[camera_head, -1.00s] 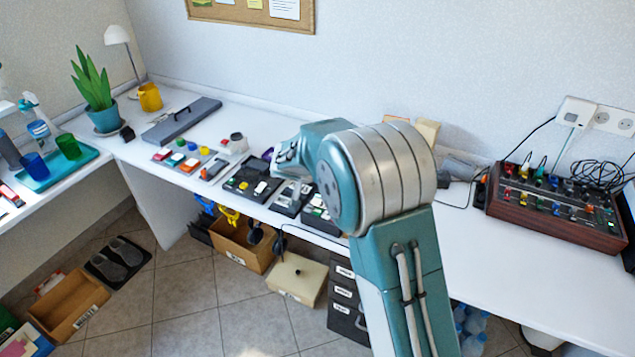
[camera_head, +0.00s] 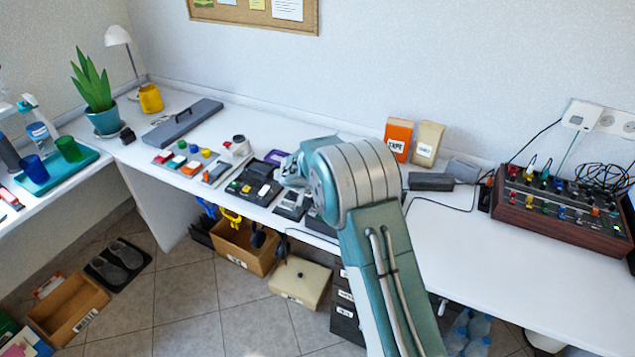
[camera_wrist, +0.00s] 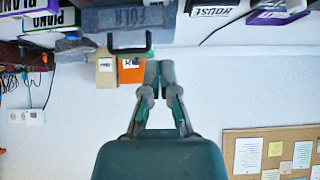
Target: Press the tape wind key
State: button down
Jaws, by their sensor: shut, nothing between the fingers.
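No key marked as the tape wind key can be made out. Several small devices with keys stand on the desk in the head view, among them a black one with a white key and coloured keys (camera_head: 247,187). An orange box marked TAPE (camera_head: 397,139) stands at the back of the desk by the wall. It also shows in the wrist view (camera_wrist: 131,75), beyond my fingertips. My gripper (camera_wrist: 158,66) is shut and empty, its fingertips together. In the head view its fingers are hard to make out at the end of my arm, above the devices.
A beige box (camera_head: 428,144) stands right of the orange box. A mixer-like panel with coloured knobs (camera_head: 558,208) sits at right, with cables.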

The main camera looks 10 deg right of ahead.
jog(key=x, duration=0.5)
jog(key=shift+d, duration=0.25)
notch_tip(320, 180, down, 2)
jog(key=shift+s+f, duration=0.1)
jog(key=shift+f, duration=0.1)
jog(key=shift+a+f, duration=0.2)
jog(key=shift+f, duration=0.35)
